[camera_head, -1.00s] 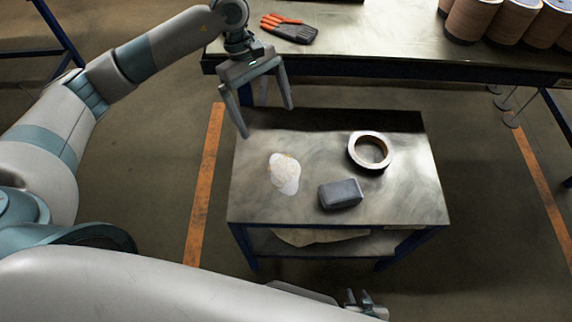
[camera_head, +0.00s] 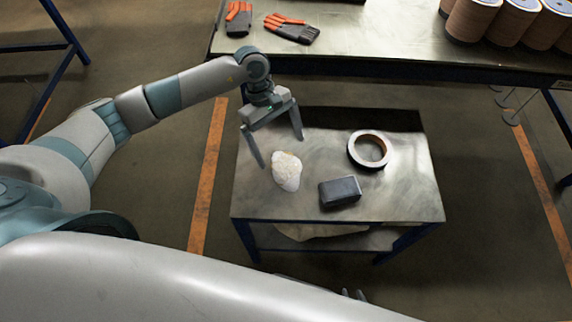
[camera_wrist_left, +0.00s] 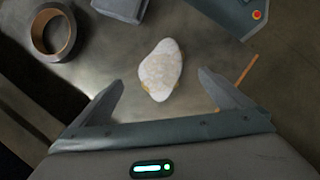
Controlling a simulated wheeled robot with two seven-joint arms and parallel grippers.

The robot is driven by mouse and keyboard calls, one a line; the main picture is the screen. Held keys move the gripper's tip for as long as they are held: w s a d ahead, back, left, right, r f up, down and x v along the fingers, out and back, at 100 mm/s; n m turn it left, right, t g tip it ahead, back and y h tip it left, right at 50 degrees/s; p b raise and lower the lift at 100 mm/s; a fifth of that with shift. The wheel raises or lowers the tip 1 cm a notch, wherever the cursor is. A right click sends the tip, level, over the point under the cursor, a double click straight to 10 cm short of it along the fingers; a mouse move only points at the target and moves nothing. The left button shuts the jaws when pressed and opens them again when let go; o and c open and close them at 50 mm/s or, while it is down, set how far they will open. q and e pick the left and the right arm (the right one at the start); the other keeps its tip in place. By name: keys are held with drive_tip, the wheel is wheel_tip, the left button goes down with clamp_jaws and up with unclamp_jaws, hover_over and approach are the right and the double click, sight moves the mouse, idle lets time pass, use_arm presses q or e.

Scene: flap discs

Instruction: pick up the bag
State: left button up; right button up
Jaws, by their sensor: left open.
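The bag (camera_head: 287,171) is a small whitish, lumpy pouch lying on the left part of the small metal table (camera_head: 410,200). In the left wrist view the bag (camera_wrist_left: 160,71) lies ahead of the fingertips, between their lines. My left gripper (camera_head: 281,152) is open and empty, above the table's back left part, with its fingers pointing down around the far side of the bag. It also shows in the left wrist view (camera_wrist_left: 161,88), with nothing between the fingers. My right gripper (camera_head: 352,294) shows only as small tips at the bottom edge, mostly hidden by my own arm.
A dark grey block (camera_head: 340,192) and a ring-shaped roll (camera_head: 369,150) lie right of the bag. A larger workbench (camera_head: 400,45) stands behind, with orange-and-grey gloves (camera_head: 291,28) and several brown spools (camera_head: 472,18). The small table's front right corner is clear.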

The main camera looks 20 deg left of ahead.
sight(285, 162)
use_arm(q)
drive_tip(key=shift+s+d+f, duration=0.15)
drive_tip(key=shift+d+f, duration=0.05)
drive_tip(key=shift+f, duration=0.4)
use_arm(e)
drive_tip(key=shift+s+d+f, duration=0.3)
drive_tip(key=shift+s, duration=0.35)
use_arm(q)
drive_tip(key=shift+f, duration=0.15)
use_arm(e)
drive_tip(key=shift+r, duration=0.1)
use_arm(q)
drive_tip(key=shift+d+f+p, duration=0.15)
drive_tip(key=shift+f+p, duration=0.05)
drive_tip(key=shift+p, duration=0.2)
drive_tip(key=p+x, duration=0.1)
drive_tip(key=x, duration=0.2)
drive_tip(key=shift+f+p, duration=0.3)
drive_tip(key=shift+f, duration=0.05)
drive_tip(key=shift+d+f, duration=0.1)
drive_tip(key=shift+f, duration=0.3)
use_arm(e)
drive_tip(key=s+d+f+g, duration=0.2)
drive_tip(key=s+d, duration=0.1)
drive_tip(key=s, duration=0.4)
drive_tip(key=shift+s+f+g+h, duration=0.2)
drive_tip(key=shift+s+g+h, duration=0.1)
drive_tip(key=shift+h, duration=0.1)
